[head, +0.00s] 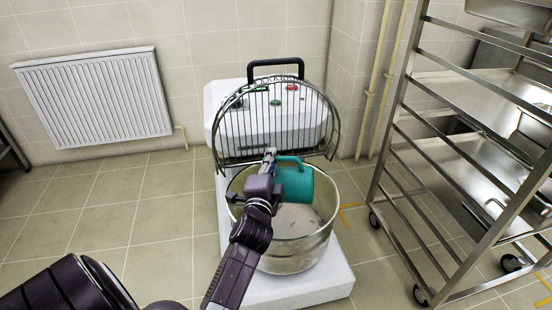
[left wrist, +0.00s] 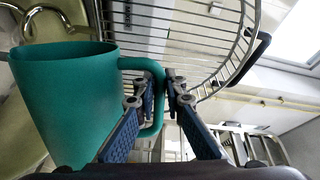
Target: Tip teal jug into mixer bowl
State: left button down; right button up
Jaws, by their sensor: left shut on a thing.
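The teal jug (head: 296,184) is held over the metal mixer bowl (head: 300,255), within the outline of its rim. In the head view it lies tipped on its side with its handle uppermost; I cannot see clearly into its mouth. My left gripper (head: 270,157) is shut on the jug's handle. In the left wrist view the jug (left wrist: 70,105) fills the left side, and the gripper's fingers (left wrist: 164,90) close on the handle. The bowl's floor shows pale patches, but I cannot tell what they are. My right gripper is not in view.
The mixer's wire guard (head: 262,128) stands raised behind the bowl, close to my left gripper. The white mixer body (head: 220,103) has a black handle (head: 276,68). A steel tray rack (head: 395,140) stands on the right, and a radiator (head: 95,98) hangs on the left wall. Tiled floor lies clear on the left.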

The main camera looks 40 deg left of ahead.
pick_arm(q)
jog(key=shift+s+a+r, duration=0.1)
jog(key=shift+s+a, duration=0.05)
jog(key=shift+a, duration=0.15)
jog(key=s+a+f+n+p, duration=0.4)
jog(key=s+a+f+n, duration=0.1)
jog(key=a+n, duration=0.4)
jog(key=shift+a+f, duration=0.35)
jog(key=shift+a, duration=0.1)
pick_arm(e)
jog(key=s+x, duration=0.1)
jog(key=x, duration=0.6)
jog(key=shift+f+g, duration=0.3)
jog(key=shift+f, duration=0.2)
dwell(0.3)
pick_arm(q)
jog(key=shift+s+p, duration=0.1)
jog(key=shift+p, duration=0.25)
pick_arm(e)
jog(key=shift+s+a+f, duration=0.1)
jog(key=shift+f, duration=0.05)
